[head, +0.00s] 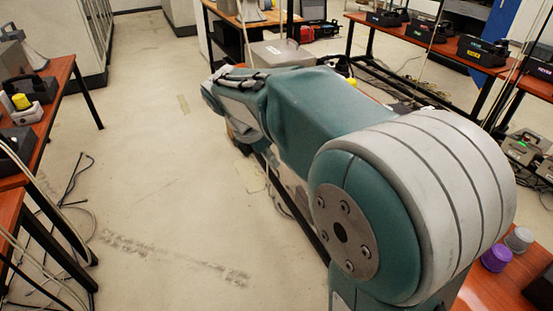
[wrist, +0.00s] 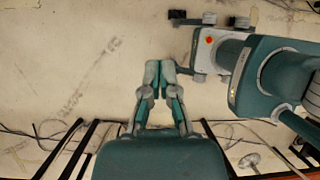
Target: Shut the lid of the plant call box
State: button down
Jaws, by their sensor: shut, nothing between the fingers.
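My gripper (wrist: 160,72) shows in the wrist view with its fingertips together and nothing between them. Bare floor lies beyond the fingertips. In the head view my arm fills the middle and right, and I cannot make out the gripper there. A grey box with a flat top (head: 282,52) stands behind my arm in the head view, its lower part hidden. I cannot tell whether it is the plant call box, or how any lid stands. No call box shows clearly in the wrist view.
Wooden tables with phones and devices stand at the left (head: 60,75) and back right (head: 425,38). A purple cup (head: 496,258) and a grey cup (head: 519,239) sit at lower right. Cables (head: 70,185) lie on the floor at left. The left-middle floor (head: 180,170) is clear.

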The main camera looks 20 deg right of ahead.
jog(key=x, duration=0.9)
jog(key=d+r, duration=0.2)
jog(key=shift+w+d+r, duration=0.25)
jog(key=shift+d+r, duration=0.1)
